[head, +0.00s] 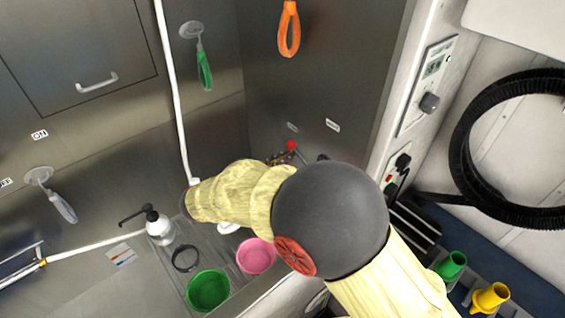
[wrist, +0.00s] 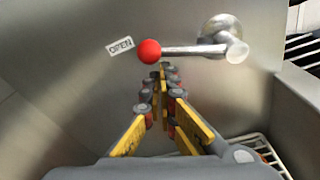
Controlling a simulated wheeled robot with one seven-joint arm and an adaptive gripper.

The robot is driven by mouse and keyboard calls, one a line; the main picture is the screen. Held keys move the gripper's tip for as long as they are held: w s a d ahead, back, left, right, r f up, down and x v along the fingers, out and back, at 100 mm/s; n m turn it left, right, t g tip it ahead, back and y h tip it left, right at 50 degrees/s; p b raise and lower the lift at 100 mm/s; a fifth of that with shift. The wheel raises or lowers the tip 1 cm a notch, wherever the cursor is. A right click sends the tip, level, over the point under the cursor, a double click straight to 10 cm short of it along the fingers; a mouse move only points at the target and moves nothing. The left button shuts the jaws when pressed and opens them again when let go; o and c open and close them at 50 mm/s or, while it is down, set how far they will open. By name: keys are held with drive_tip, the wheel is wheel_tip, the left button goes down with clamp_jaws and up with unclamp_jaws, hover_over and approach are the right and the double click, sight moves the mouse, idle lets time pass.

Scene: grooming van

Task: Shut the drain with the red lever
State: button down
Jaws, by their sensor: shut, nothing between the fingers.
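The red lever (wrist: 149,51) is a metal rod with a red ball end, fixed to the steel wall by a round mount on its right. In the wrist view the rod lies about level, with the ball at the left beside a label reading OPEN (wrist: 120,46). In the head view the red ball (head: 291,145) shows just past my arm. My gripper (wrist: 164,72) is shut and empty. Its tips appear just below and right of the ball; I cannot tell whether they touch it. In the head view my arm hides most of the lever, and the drain is not visible.
A pump bottle (head: 158,226), a green bowl (head: 208,290) and a pink bowl (head: 256,256) stand on the ribbed tray left of my arm. A white pipe (head: 172,90) runs down the wall. A metal ledge (wrist: 300,115) rises right of the lever.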

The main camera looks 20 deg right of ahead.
sight(292, 145)
drive_tip(key=shift+r+m, duration=0.5)
drive_tip(key=shift+r, duration=0.1)
idle(0.4)
drive_tip(key=r+m, duration=0.1)
drive_tip(key=m, duration=0.1)
drive_tip(key=s+r+m+t+b, duration=0.1)
drive_tip(key=r+m, duration=0.1)
drive_tip(key=s+d+r+m, duration=0.1)
drive_tip(key=r+m, duration=0.1)
drive_tip(key=shift+s+r+t, duration=0.15)
drive_tip(key=shift+s+t, duration=0.05)
drive_tip(key=shift+t, duration=0.1)
drive_tip(key=shift+s+r+m, duration=0.2)
drive_tip(key=shift+r+m, duration=0.05)
drive_tip(key=shift+m, duration=0.85)
drive_tip(key=s, duration=0.1)
drive_tip(key=s+d+r, duration=0.1)
drive_tip(key=s+r, duration=0.1)
drive_tip(key=shift+s+d, duration=0.15)
drive_tip(key=shift+d, duration=0.1)
drive_tip(key=shift+s, duration=0.1)
